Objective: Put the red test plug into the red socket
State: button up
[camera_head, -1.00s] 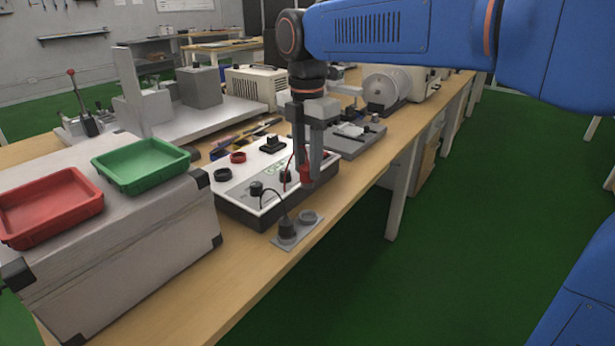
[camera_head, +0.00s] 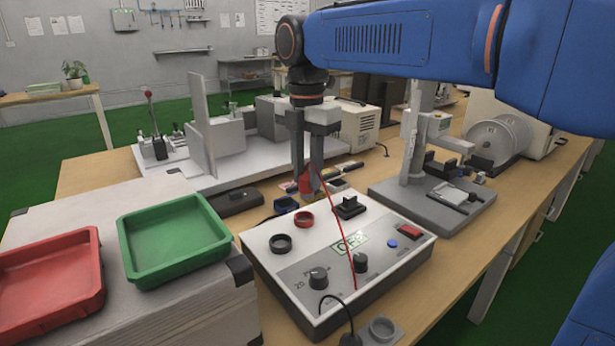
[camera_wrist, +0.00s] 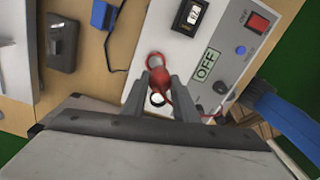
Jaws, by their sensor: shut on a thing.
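My gripper (camera_head: 312,180) is shut on the red test plug (camera_head: 304,186). It holds the plug above the far side of the white-topped test box (camera_head: 262,262). The red socket (camera_head: 303,219), a red ring on the box top, shows just below and nearer than the plug in the head view. In the wrist view, the plug (camera_wrist: 157,86) sits between my fingertips (camera_wrist: 159,80), and the red socket (camera_wrist: 156,60) shows just beyond it. The plug is apart from the socket in the head view; the exact height is unclear. A red lead runs from the plug across the box.
A black socket (camera_head: 280,244) lies beside the red one. A black switch (camera_head: 348,207), knobs and an OFF display are on the box. Green (camera_head: 172,240) and red (camera_head: 50,275) trays stand on a case at left. A grey holder (camera_head: 383,331) is in front.

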aim_at(304, 197)
jog(key=shift+w+a+f, duration=0.1)
jog(key=shift+w+a, duration=0.2)
jog(key=shift+w, duration=0.1)
jog(key=shift+f, duration=2.7)
jog(key=shift+f, duration=0.6)
jog(key=o, duration=0.8)
jog(key=shift+r, duration=0.1)
jog(key=shift+a+r, duration=0.1)
jog(key=shift+r, duration=5.3)
